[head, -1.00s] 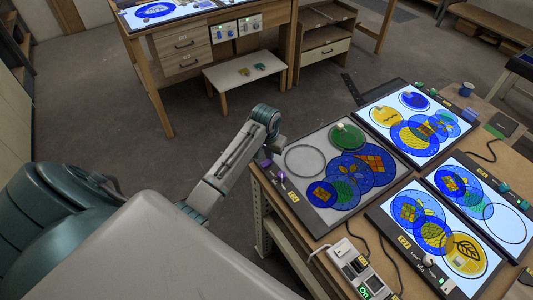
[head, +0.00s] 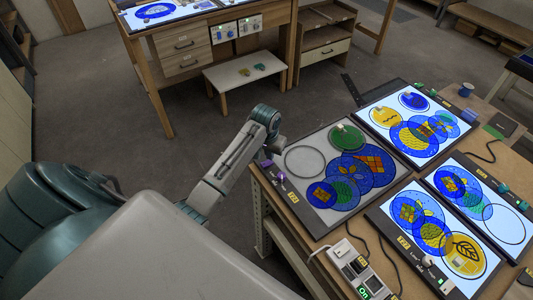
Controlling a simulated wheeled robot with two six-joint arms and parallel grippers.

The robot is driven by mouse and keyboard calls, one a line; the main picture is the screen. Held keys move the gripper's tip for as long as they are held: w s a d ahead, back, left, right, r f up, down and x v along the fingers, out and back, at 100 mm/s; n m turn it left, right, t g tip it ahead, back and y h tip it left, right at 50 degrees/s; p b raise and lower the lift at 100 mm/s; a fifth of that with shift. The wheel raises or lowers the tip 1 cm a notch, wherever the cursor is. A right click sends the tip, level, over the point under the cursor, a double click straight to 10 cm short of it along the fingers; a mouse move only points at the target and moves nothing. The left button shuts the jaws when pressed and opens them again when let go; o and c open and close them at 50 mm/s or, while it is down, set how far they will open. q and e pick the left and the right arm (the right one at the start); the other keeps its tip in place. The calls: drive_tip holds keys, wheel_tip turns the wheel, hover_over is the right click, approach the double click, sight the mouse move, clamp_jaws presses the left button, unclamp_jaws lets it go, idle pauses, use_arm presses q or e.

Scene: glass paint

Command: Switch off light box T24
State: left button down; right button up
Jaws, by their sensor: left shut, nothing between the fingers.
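The left light box (head: 314,207) on the workbench is dark grey and unlit, with colored glass discs on its panel. Its yellow label (head: 293,197) is too small to read surely, so I cannot confirm that it is T24. A purple control (head: 280,177) sits on its left frame edge. My left gripper (head: 275,148) is shut and empty, close to the upper left edge of this box; I cannot tell whether it touches. My right gripper is not in view.
Lit light boxes stand behind (head: 378,104), at front (head: 487,267) and at right (head: 505,240). A power strip (head: 358,267) with a green-lit switch and cables lies at the front edge. Another bench (head: 168,62) and a low stool (head: 246,71) stand at the back.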

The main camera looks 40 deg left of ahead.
sight(270, 162)
use_arm(q)
drive_tip(key=shift+r, duration=0.55)
wheel_tip(270, 162, up, 5)
drive_tip(key=shift+f, duration=0.2)
